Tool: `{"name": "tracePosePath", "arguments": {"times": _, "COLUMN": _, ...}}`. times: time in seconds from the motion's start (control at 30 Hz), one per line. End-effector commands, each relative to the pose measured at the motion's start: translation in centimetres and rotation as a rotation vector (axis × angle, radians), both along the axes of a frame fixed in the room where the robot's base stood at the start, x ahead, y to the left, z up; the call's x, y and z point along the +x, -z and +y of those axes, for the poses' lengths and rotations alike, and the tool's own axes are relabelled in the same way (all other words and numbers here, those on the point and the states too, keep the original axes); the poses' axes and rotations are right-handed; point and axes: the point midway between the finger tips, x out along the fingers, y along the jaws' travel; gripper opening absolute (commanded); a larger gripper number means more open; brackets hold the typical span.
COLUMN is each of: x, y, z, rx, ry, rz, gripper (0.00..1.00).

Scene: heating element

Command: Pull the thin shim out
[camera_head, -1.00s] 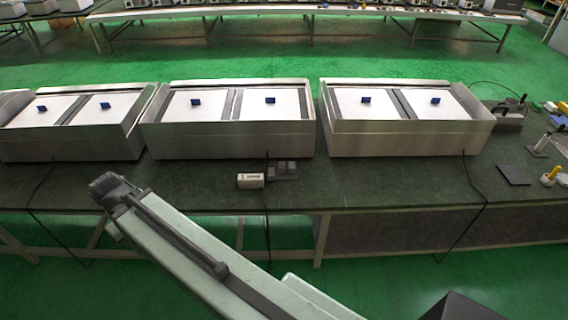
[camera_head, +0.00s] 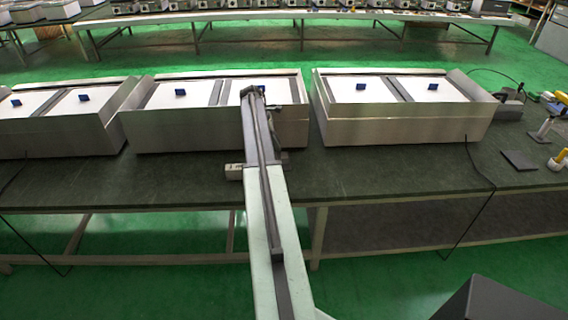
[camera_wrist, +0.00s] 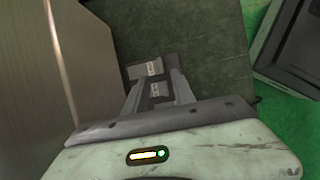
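I cannot make out a thin shim in either view. My gripper (camera_head: 258,94) is over the right half of the middle metal unit (camera_head: 215,134) in the head view. In the wrist view my gripper (camera_wrist: 157,88) shows two spread grey fingers with a gap between them and nothing visibly held. Beyond the fingers, grey blocks (camera_wrist: 150,69) with pale labels lie on the dark bench top. In the head view a small white labelled box (camera_head: 234,171) lies in front of the middle unit. My arm hides most of the grey blocks beside it.
Metal units with white plates and blue tabs stand to the left (camera_head: 60,130) and right (camera_head: 395,127). The bench (camera_head: 400,175) is clear in front of them. A dark flat pad (camera_head: 519,160) and a yellow-topped item (camera_head: 558,162) lie at the right. A cable hangs over the front edge.

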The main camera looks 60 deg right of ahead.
Motion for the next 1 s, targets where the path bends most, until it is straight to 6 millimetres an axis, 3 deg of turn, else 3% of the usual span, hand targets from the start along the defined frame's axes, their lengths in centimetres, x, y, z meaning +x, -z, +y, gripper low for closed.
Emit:
{"name": "tracePosePath", "arguments": {"times": 0.27, "x": -0.5, "y": 1.1, "z": -0.3, "rx": 0.001, "ry": -0.002, "rz": 0.002, "gripper": 0.31}}
{"name": "tracePosePath", "arguments": {"times": 0.63, "x": -2.3, "y": 6.9, "z": -1.7, "rx": 0.001, "ry": -0.001, "rz": 0.001, "gripper": 0.31}}
{"name": "tracePosePath", "arguments": {"times": 0.97, "x": -2.7, "y": 7.1, "z": -1.9, "rx": 0.001, "ry": -0.002, "rz": 0.000, "gripper": 0.31}}
{"name": "tracePosePath", "arguments": {"times": 1.0, "x": -2.6, "y": 7.1, "z": -1.9, "rx": 0.001, "ry": -0.002, "rz": 0.000, "gripper": 0.23}}
